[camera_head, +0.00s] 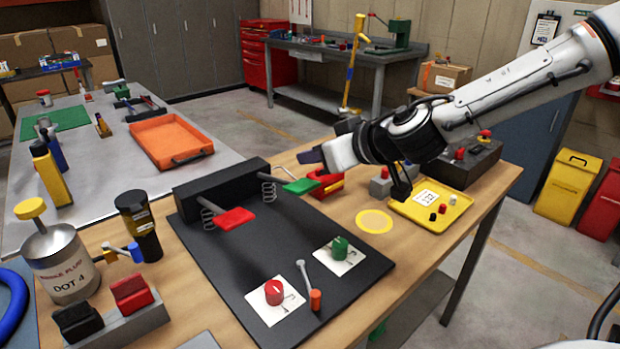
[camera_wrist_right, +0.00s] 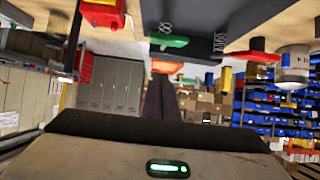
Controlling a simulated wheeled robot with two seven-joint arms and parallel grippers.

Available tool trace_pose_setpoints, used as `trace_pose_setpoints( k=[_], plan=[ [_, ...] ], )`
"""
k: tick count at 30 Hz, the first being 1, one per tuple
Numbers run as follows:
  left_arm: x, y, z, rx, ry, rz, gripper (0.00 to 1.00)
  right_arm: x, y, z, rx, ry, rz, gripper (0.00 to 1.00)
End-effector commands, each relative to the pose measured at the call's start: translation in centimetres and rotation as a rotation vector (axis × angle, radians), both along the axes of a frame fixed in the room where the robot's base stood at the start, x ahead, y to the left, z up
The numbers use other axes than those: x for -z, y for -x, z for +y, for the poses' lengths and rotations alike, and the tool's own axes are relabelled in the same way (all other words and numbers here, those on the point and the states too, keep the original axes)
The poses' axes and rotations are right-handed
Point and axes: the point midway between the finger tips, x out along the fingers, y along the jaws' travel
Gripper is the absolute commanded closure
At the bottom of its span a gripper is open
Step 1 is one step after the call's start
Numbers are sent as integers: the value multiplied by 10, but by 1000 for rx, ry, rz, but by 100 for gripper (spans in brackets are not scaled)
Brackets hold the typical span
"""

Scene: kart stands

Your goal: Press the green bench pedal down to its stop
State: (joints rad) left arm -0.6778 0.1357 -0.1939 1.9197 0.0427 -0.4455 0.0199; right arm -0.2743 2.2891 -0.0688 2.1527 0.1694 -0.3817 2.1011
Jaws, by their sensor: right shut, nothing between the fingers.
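The green bench pedal (camera_head: 300,186) sticks out from the right part of a black pedal housing (camera_head: 222,184) on the wooden bench. Its plate stands raised, with a coil spring at its arm. The pedal also shows at the top middle of the right wrist view (camera_wrist_right: 168,40). The red pedal (camera_head: 235,219) is to its left, also raised on a spring. My right gripper (camera_head: 308,157) is shut and empty. It appears above the green pedal in the head view, with a visible gap between them. Its dark fingers also show in the right wrist view (camera_wrist_right: 160,85). My left gripper is not in view.
A red object (camera_head: 325,184) sits close behind the green pedal. A red knob (camera_head: 274,291) and a green knob (camera_head: 340,246) stand on the black mat in front. A yellow tray (camera_head: 405,212) lies to the right. An orange tray (camera_head: 170,140) is on the grey table.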

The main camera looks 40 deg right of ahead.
Motion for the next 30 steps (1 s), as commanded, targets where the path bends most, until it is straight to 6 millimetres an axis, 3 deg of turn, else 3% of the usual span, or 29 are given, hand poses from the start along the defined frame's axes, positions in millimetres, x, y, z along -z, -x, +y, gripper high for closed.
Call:
trace_pose_setpoints(
  k=[3,11,25,30],
  plan=[
    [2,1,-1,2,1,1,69,11,-15,1,0,1,3,100],
    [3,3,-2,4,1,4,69,42,-5,1,-1,-2,3,100],
    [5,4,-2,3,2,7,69,47,-4,1,-2,-2,-1,100],
    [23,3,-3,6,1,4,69,61,-4,0,0,-11,-33,100]
  ],
)
